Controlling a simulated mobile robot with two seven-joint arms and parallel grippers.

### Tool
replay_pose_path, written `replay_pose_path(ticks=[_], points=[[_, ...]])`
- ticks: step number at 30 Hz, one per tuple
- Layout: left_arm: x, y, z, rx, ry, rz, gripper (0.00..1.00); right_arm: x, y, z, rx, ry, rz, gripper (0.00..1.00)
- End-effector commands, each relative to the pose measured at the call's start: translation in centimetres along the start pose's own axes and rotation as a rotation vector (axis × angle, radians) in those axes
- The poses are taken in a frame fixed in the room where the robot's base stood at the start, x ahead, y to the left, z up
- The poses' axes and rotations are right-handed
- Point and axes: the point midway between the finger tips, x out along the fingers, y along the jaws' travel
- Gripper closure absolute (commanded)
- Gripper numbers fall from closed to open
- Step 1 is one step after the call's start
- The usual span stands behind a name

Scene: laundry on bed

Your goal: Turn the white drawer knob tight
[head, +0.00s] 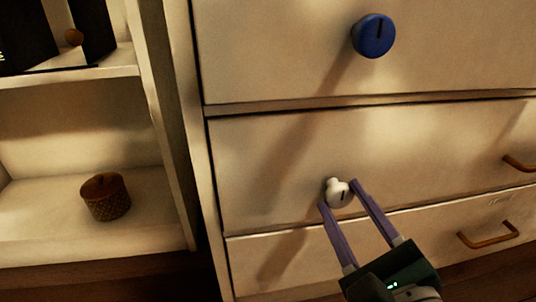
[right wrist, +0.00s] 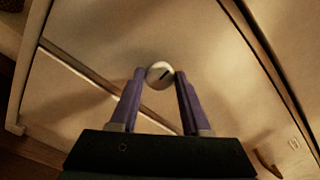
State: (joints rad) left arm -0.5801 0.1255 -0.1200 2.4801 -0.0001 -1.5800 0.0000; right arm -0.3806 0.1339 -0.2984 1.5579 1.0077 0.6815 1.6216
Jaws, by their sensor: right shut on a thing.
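The white drawer knob (head: 337,191) is on the front of the middle drawer (head: 270,160), near that drawer's lower edge. It is small and round with a dark slot mark on its face. My right gripper (head: 341,193) comes up from the lower right and is shut on the knob, one purple finger on each side. In the right wrist view the knob (right wrist: 159,74) sits between the two fingertips (right wrist: 160,76), its slot mark slanted. My left gripper is not in view.
A blue knob (head: 373,36) is on the drawer above. Brown handles (head: 488,236) are at the right. An open shelf (head: 60,215) at the left holds a small brown woven basket (head: 105,197), with dark items above it.

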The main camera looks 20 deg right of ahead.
Motion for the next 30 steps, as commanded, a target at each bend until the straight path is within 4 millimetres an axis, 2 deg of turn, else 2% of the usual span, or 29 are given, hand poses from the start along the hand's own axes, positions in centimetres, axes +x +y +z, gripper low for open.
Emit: replay_pose_path(ticks=[13,14,15,21,30], points=[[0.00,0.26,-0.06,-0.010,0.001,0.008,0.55,0.02,-0.04,0.08,0.011,-0.001,-0.001,1.00],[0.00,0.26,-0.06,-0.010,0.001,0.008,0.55,0.02,-0.04,0.08,0.011,-0.001,-0.001,0.50],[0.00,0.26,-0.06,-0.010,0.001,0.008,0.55,0.02,-0.04,0.08,0.011,-0.001,-0.001,0.45],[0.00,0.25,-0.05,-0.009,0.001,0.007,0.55,0.02,-0.03,0.05,0.010,-0.001,-0.001,0.24],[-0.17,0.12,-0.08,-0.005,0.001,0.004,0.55,-0.36,-0.03,0.05,0.008,0.001,0.001,0.24]])
